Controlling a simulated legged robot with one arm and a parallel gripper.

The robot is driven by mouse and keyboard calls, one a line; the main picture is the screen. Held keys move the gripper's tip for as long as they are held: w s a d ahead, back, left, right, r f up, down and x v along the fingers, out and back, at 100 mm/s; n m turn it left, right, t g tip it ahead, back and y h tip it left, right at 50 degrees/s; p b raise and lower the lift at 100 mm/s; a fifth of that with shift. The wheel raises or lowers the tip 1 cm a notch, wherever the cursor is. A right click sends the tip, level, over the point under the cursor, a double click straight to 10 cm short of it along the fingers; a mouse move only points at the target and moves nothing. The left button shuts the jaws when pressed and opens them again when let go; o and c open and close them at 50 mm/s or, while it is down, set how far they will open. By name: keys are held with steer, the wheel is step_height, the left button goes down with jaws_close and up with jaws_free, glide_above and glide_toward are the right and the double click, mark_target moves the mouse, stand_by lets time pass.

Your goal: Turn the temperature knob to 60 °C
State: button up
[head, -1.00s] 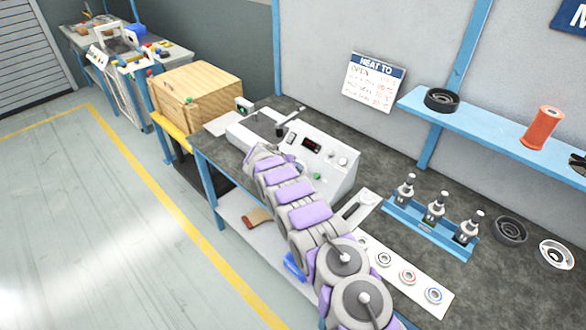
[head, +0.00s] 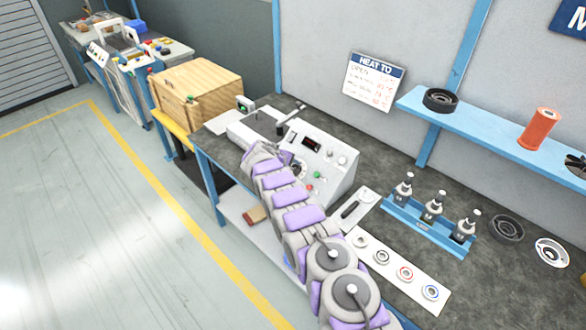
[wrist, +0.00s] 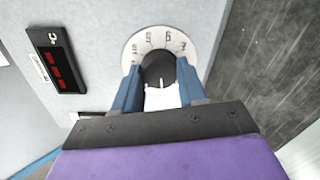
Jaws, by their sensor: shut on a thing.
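The temperature knob (wrist: 158,68) is a dark round knob on a white dial ring with printed numbers, in the upper middle of the wrist view. The numbers look tilted and are too blurred to read surely. My gripper (wrist: 158,78) has its two blue fingers on either side of the knob, shut on it. A light pointer mark shows at the knob's lower edge. A dark display (wrist: 62,60) with red digits is left of the dial. In the head view, the grey-white control box (head: 328,160) stands on the bench, with my arm in front covering the knob.
A wall sheet headed "HEAT TO" (head: 374,82) hangs behind the bench. A blue rack (head: 425,228) with several tool holders and a white strip (head: 420,283) with rings lie right of my arm. A wooden crate (head: 200,88) stands left. Floor at left is clear.

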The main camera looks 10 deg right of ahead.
steer(key=n, duration=0.3)
steer(key=shift+w+a+n+b, duration=0.1)
steer(key=shift+a+n+b, duration=0.15)
steer(key=shift+n+b, duration=0.45)
steer(key=shift+n, duration=1.4)
steer(key=o, duration=0.9)
steer(key=shift+f, duration=0.15)
steer(key=shift+o, duration=0.8)
